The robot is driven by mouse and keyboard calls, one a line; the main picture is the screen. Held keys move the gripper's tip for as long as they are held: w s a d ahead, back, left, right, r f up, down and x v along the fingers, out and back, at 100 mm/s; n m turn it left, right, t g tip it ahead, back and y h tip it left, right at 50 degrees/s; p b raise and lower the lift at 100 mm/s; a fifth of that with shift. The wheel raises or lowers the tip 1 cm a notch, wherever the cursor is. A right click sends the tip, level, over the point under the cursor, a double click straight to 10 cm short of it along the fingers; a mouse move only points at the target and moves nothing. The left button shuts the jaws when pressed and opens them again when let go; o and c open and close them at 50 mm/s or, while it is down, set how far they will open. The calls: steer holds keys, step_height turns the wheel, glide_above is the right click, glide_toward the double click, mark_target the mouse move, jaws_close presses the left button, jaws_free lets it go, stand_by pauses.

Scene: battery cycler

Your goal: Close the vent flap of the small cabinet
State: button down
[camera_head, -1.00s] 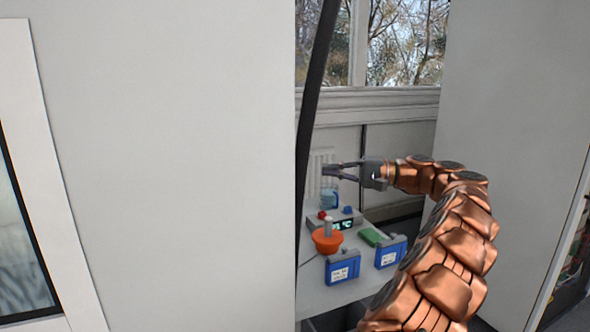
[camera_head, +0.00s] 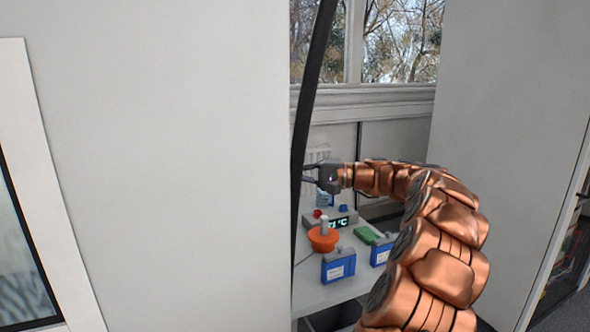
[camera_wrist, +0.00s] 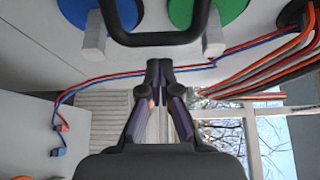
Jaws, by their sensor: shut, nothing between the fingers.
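My gripper (camera_head: 308,174) reaches in from the right, above the bench, with its fingertips partly hidden by a dark upright edge (camera_head: 310,100) in the head view. In the wrist view my gripper (camera_wrist: 159,66) has its fingertips together and empty. Just ahead of the tips is a black U-shaped handle (camera_wrist: 155,40) in front of a pale panel (camera_wrist: 155,57). I cannot tell whether the tips touch it. I cannot pick out the vent flap or tell how far it is open. The small cabinet is not clearly identifiable either.
A green disc (camera_wrist: 222,8), a blue disc and grey blocks (camera_wrist: 95,36) surround the handle. Red, blue and orange cables (camera_wrist: 285,60) run nearby. The bench holds an orange bowl-like item (camera_head: 323,239), blue boxes (camera_head: 338,265) and a display unit (camera_head: 340,221). A large grey panel (camera_head: 150,160) blocks the left.

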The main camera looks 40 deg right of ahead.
steer(key=shift+s+a, duration=0.35)
steer(key=shift+s, duration=0.45)
steer(key=shift+s+a, duration=0.15)
